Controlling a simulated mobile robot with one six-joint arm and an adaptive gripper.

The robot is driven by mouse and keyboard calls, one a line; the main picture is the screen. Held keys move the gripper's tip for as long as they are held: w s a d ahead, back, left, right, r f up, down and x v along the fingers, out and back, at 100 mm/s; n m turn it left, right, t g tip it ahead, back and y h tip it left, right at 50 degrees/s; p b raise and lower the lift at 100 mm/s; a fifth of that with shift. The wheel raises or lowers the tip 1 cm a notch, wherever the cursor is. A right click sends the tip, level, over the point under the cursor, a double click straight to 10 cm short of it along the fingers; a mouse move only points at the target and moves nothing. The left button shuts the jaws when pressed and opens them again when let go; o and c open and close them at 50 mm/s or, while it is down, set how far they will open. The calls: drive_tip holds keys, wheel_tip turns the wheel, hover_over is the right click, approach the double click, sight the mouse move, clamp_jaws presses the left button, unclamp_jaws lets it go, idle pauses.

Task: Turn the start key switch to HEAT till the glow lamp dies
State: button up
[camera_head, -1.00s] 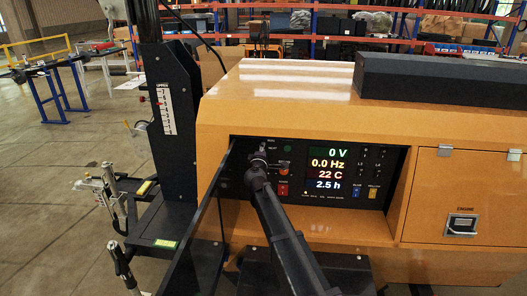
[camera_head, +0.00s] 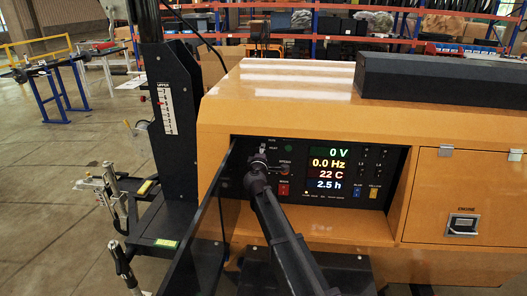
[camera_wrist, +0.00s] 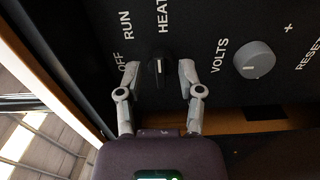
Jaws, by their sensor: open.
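The start key switch (camera_wrist: 158,69) is a small black knob with a white mark, in the wrist view. Its mark points up the picture, roughly toward the HEAT lettering; OFF and RUN are to its left. My gripper (camera_wrist: 159,72) is open, with one fingertip on each side of the knob and a gap on both sides. In the head view my gripper (camera_head: 262,158) is at the left part of the control panel (camera_head: 298,170) and hides the switch. A small lit lamp (camera_head: 306,192) shows below the display; its label is too small to read.
The display (camera_head: 328,169) reads 0 V, 0.0 Hz, 22 C and 2.5 h. A grey VOLTS knob (camera_wrist: 254,60) is right of the switch. A dark open door (camera_head: 203,232) stands close on the left of my arm. The panel sits recessed in the orange housing (camera_head: 225,122).

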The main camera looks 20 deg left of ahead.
drive_tip(key=v, duration=1)
idle(0.3)
drive_tip(key=d+f+m+g+h, duration=0.3)
drive_tip(key=d+f+m+h, duration=0.25)
drive_tip(key=d, duration=1.05)
drive_tip(key=d+f+m+g+h, duration=0.4)
drive_tip(key=d+m, duration=0.3)
drive_tip(key=d, duration=1)
drive_tip(key=s+d+f+m+g+y, duration=0.2)
drive_tip(key=s+d+f+m+g, duration=0.2)
drive_tip(key=s+d, duration=0.3)
drive_tip(key=s+d+f+m+g+y+p, duration=0.1)
drive_tip(key=s+d+f+m+g+y, duration=0.2)
drive_tip(key=s, duration=0.9)
drive_tip(key=d+f+m+g, duration=0.1)
drive_tip(key=d+g, duration=0.2)
drive_tip(key=d, duration=0.2)
drive_tip(key=shift+s+d, duration=0.25)
drive_tip(key=shift+s, duration=0.1)
